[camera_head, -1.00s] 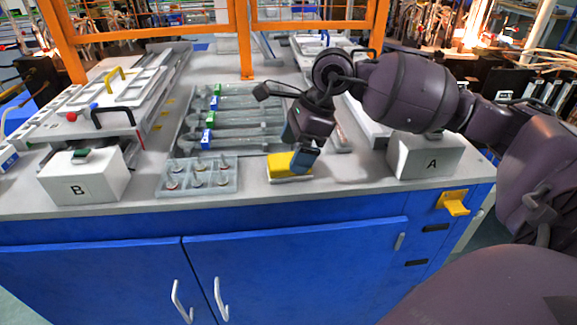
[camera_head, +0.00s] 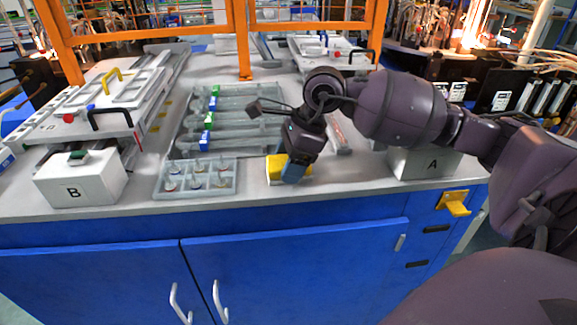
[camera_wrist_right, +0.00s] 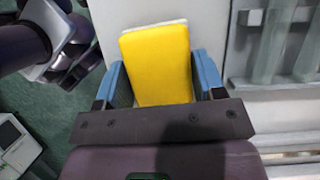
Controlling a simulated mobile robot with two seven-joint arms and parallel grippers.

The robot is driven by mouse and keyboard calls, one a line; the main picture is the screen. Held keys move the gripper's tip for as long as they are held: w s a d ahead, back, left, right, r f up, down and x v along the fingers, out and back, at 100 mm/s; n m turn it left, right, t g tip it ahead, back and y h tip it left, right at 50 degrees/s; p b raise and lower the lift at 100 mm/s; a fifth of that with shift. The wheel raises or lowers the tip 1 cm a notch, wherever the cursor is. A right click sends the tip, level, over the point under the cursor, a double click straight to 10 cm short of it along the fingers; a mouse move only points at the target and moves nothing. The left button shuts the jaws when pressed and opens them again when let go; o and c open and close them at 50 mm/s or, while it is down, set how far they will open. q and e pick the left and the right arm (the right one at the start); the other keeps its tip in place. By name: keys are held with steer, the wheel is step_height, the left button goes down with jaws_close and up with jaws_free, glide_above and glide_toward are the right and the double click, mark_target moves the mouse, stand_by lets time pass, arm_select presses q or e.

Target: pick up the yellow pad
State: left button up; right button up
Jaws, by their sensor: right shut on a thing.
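The yellow pad (camera_head: 275,167) is at the front edge of the bench, right of the small grey tray. My right gripper (camera_head: 294,172) is at the pad and covers its right part in the head view. In the right wrist view the yellow pad (camera_wrist_right: 158,62) shows a pale layer along its far edge. The blue fingertips of my right gripper (camera_wrist_right: 160,85) are on both sides of it, shut on it. Whether the pad is clear of the bench cannot be told. My left gripper is not in view.
A grey tray with small parts (camera_head: 196,180) stands left of the pad. Behind it lies a larger tray of clear tubes (camera_head: 228,125). White box B (camera_head: 80,180) is at left, white box A (camera_head: 425,163) at right. An orange frame (camera_head: 243,40) stands behind.

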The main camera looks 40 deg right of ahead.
steer(key=shift+r, duration=0.1)
step_height(320, 180, up, 20)
steer(key=p, duration=0.1)
steer(key=shift+p, duration=0.4)
